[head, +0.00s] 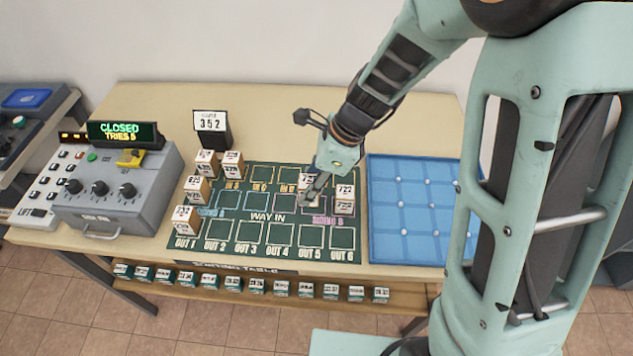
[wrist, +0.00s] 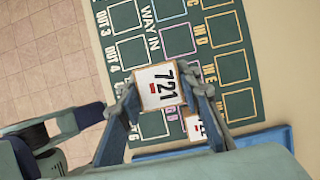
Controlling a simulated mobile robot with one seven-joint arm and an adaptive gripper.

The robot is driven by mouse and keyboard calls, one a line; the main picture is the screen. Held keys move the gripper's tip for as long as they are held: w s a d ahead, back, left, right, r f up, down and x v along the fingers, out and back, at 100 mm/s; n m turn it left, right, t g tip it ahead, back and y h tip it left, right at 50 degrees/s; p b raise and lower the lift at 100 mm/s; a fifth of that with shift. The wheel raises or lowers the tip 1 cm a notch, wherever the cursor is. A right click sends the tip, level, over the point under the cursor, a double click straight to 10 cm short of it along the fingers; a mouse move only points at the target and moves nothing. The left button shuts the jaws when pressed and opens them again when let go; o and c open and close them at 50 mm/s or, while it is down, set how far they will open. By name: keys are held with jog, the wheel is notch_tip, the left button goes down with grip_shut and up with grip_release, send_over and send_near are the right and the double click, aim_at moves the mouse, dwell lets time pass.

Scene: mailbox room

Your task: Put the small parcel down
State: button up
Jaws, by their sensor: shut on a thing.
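The small parcel marked 721 (wrist: 160,85) has a white top with a red mark and tan sides. My gripper (wrist: 163,90) is shut on it, one finger on each side. In the head view my gripper (head: 308,196) is low over the right part of the dark green sorting mat (head: 240,210), left of the parcel marked 722 (head: 345,190). The held parcel (head: 306,183) is partly hidden behind my fingers there. I cannot tell whether its underside touches the mat.
Several other parcels (head: 185,217) stand at the mat's left side. A blue tray (head: 410,240) lies right of the mat. A grey control box (head: 125,195) with a CLOSED display is at left.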

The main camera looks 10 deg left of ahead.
jog(key=w+f+b, duration=0.2)
jog(key=f, duration=0.1)
jog(key=w+f+b, duration=0.1)
jog(key=shift+w+d+f, duration=0.25)
jog(key=shift+f, duration=0.05)
jog(key=f+b, duration=0.3)
jog(key=shift+w+f, duration=0.15)
jog(key=shift+w, duration=0.1)
jog(key=shift+f, duration=0.25)
jog(key=o, duration=1.2)
jog(key=shift+d+r, duration=0.1)
jog(key=shift+r, duration=0.45)
jog(key=p+v, duration=0.1)
jog(key=v, duration=1)
jog(key=shift+d+r, duration=0.1)
jog(key=shift+r, duration=0.1)
